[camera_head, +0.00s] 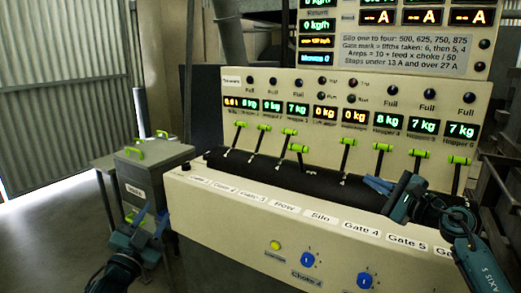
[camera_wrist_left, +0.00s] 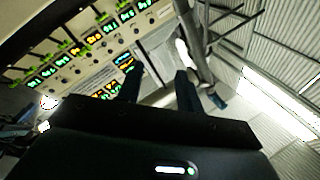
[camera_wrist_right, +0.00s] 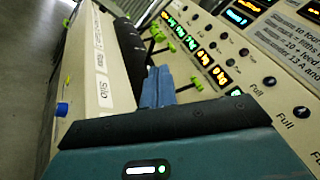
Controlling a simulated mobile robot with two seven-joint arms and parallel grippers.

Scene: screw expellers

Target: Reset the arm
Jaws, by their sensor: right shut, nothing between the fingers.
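My left gripper (camera_head: 150,216) is at the lower left of the head view, in front of the grey lidded box and left of the console. Its two blue fingers stand apart with nothing between them; the left wrist view shows the same gap between the fingers (camera_wrist_left: 158,88). My right gripper (camera_head: 376,184) is over the dark padded ledge of the console, near the green-handled levers on the right. Its fingers are together and empty, as the right wrist view also shows (camera_wrist_right: 158,86). I cannot tell from the head view whether it touches the ledge or a lever.
The cream console (camera_head: 230,210) has labelled gates, a yellow button (camera_head: 275,245) and blue knobs (camera_head: 308,260). Several green-handled levers (camera_head: 346,142) stand below lit displays (camera_head: 326,114). The grey box (camera_head: 152,170) stands on a table at left. Open floor (camera_head: 50,230) lies far left.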

